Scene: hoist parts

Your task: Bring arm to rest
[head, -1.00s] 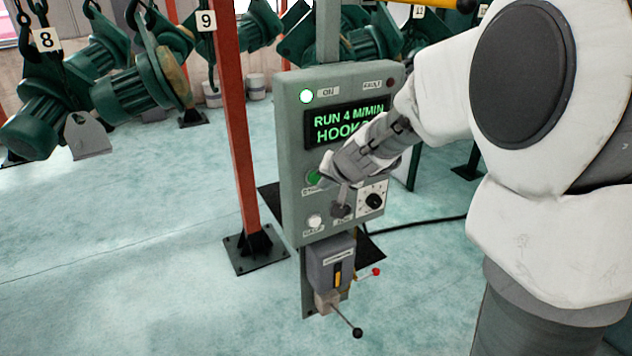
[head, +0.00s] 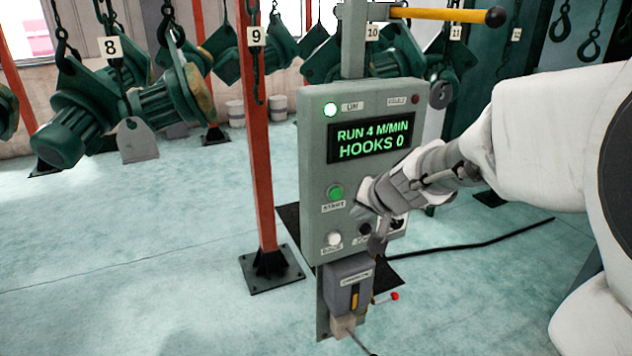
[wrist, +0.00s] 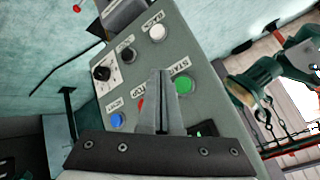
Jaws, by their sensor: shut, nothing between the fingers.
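My gripper (head: 377,247) is in front of the lower right of a grey-green control box (head: 315,165) on a post. In the wrist view its two fingers (wrist: 161,76) are pressed together with nothing between them, over the panel face. I cannot tell the exact gap to the panel. The display (head: 371,142) reads RUN 4 M/MIN, HOOKS 0. The green start button (head: 336,192) and a white button (head: 333,238) are clear in the head view. My gripper partly hides the controls to their right. A blue button (wrist: 116,120) shows in the wrist view.
A grey switch box (head: 348,270) with a yellow handle hangs below the panel. A yellow bar (head: 445,15) sticks out above it. A red post (head: 261,150) stands left. Green hoists (head: 100,115) hang behind. A black cable (head: 480,243) crosses the floor. Open floor lies left.

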